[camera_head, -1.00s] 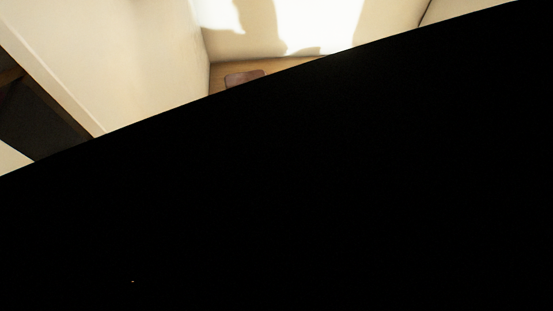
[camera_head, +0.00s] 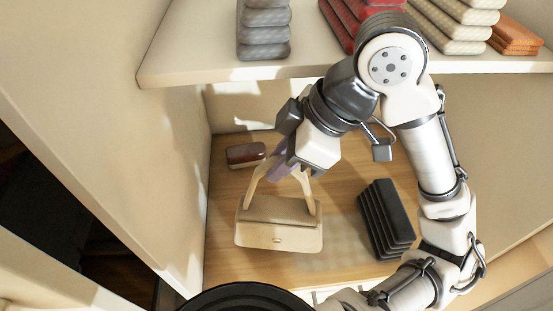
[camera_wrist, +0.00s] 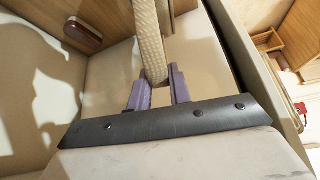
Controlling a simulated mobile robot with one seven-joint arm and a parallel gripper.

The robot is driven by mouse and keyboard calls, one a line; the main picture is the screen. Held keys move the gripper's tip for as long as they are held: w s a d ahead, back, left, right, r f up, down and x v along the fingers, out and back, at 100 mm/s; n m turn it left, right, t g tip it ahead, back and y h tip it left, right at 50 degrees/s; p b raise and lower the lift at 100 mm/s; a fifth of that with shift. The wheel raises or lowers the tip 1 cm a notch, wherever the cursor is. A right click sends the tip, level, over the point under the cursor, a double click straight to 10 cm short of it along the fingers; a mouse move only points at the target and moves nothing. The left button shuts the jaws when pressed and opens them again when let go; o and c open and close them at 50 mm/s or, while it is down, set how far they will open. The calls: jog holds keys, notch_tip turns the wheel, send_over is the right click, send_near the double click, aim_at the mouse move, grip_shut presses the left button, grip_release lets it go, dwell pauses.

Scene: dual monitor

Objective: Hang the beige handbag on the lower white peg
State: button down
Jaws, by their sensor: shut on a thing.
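The beige handbag (camera_head: 279,236) hangs below my gripper (camera_head: 284,166) in the head view, its handle rising in an arch to the fingers. In the wrist view, the purple fingertips of my gripper (camera_wrist: 158,88) are shut on the woven handle strap (camera_wrist: 150,40). The bag's body is out of the wrist view. In the head view it shows in front of the wooden surface; I cannot tell whether it touches it. I cannot make out the lower white peg in either view.
A cream shelf (camera_head: 200,72) above holds grey (camera_head: 263,30), red and beige folded stacks. A black stack (camera_head: 386,220) stands right of the bag, and a small brown item (camera_head: 246,154) lies behind it. A cream side wall (camera_head: 120,130) is close on the left.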

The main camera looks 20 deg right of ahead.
jog(key=w+f+b, duration=0.2)
jog(key=f+b, duration=0.1)
jog(key=shift+w, duration=0.15)
jog(key=shift+f, duration=0.3)
jog(key=c, duration=1.3)
grip_release()
jog(key=shift+b, duration=0.35)
